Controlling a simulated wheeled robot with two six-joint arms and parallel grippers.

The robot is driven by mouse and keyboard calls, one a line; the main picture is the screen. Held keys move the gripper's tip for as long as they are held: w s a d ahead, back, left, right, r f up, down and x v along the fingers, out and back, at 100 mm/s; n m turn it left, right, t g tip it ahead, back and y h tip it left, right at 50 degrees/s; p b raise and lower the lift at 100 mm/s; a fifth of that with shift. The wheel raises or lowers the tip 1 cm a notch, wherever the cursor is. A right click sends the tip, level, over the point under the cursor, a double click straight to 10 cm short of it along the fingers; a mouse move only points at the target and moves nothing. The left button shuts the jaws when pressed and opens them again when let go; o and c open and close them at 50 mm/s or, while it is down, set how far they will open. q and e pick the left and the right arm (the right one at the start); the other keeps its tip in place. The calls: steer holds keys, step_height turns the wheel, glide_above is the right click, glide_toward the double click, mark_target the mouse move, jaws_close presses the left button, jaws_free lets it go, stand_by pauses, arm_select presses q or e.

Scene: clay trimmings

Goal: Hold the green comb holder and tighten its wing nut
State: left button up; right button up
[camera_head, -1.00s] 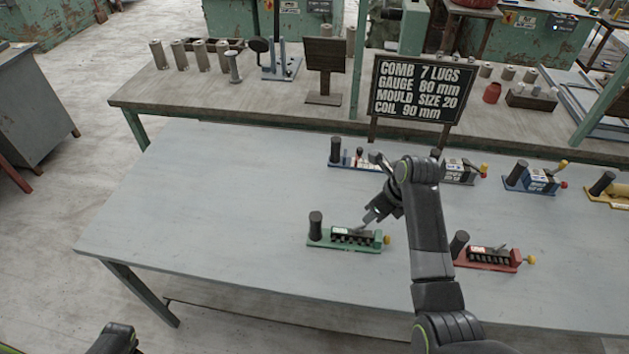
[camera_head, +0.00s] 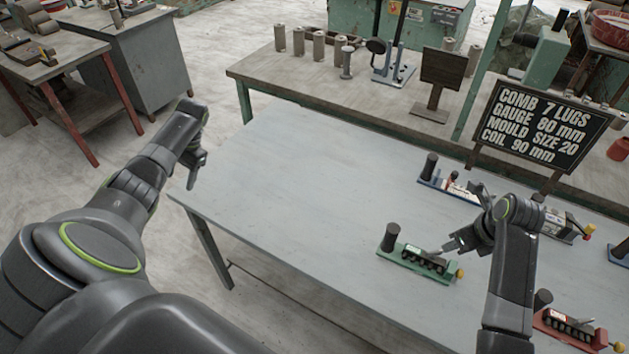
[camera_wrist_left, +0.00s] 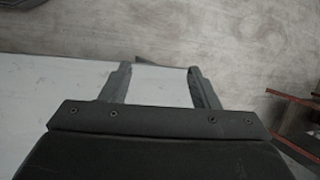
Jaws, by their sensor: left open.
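The green comb holder (camera_head: 388,254) stands on the grey table in the head view. It has a black upright post at its left end, a dark toothed block in the middle and a small yellow part at its right end; I cannot make out whether that is the wing nut. My right gripper (camera_head: 446,247) is just above the holder's right half, pointing left; its jaws are too small to read, and I cannot tell whether it touches. My left gripper (camera_head: 196,172) is off the table's left end, far from the holder. In the left wrist view its fingers (camera_wrist_left: 160,80) are apart and empty.
A blue holder (camera_head: 428,180) stands behind the green one, and a red holder (camera_head: 570,330) stands to its right, near my right arm. A black sign (camera_head: 540,125) stands behind them. The left half of the grey table (camera_head: 290,180) is clear.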

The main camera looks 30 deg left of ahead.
arm_select(q)
steer(key=w+d+f+n+t, duration=0.1)
steer(key=w+d+n, duration=0.25)
steer(key=d, duration=0.35)
steer(key=w+d+f+n, duration=0.2)
steer(key=w+d, duration=0.3)
steer(key=d, duration=0.2)
step_height(320, 180, up, 10)
steer(key=n+t+h, duration=0.3)
steer(key=n, duration=1.4)
glide_above(391, 236)
steer(key=w, duration=0.2)
step_height(391, 236, down, 18)
steer(key=shift+s+r, duration=0.15)
steer(key=shift+r, duration=0.1)
steer(key=shift+c, duration=0.3)
